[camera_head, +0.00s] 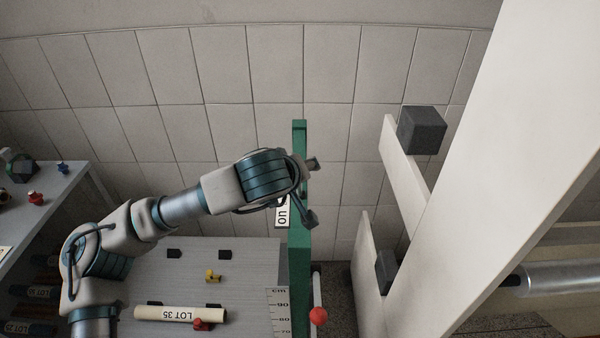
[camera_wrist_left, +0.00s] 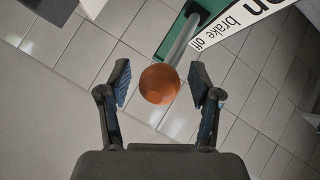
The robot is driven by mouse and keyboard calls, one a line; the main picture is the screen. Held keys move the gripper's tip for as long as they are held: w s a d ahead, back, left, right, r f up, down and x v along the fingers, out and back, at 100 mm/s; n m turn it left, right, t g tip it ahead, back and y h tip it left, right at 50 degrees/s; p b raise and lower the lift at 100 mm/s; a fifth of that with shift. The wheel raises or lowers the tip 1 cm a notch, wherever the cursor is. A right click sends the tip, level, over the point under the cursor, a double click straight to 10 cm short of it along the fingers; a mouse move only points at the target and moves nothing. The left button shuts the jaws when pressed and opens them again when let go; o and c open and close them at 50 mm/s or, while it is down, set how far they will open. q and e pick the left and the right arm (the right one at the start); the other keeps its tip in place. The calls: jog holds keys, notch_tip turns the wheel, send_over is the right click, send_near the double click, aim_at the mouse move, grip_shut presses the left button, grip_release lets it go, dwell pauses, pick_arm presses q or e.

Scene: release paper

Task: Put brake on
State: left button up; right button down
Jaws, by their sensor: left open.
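In the left wrist view, an orange-red ball knob (camera_wrist_left: 159,84) on a grey rod (camera_wrist_left: 184,38) lies between my open left fingers (camera_wrist_left: 160,88), with a gap on each side. The rod meets a green part (camera_wrist_left: 200,18) beside a white label (camera_wrist_left: 232,22) reading "on" and "brake off". In the head view, my left gripper (camera_head: 312,190) is at the green post (camera_head: 300,245), by its "on" label (camera_head: 283,212). A red ball (camera_head: 318,316) on a pale rod shows lower down; I cannot tell if it is the same knob. My right gripper is not in view.
A shelf stands at the left. Large pale frame parts (camera_head: 480,170), dark blocks (camera_head: 422,130) and a metal roller (camera_head: 565,277) fill the right.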

pick_arm(q)
jog(key=v, duration=1)
jog(key=shift+s+r, duration=0.2)
jog(key=shift+s, duration=0.15)
jog(key=shift+a, duration=0.15)
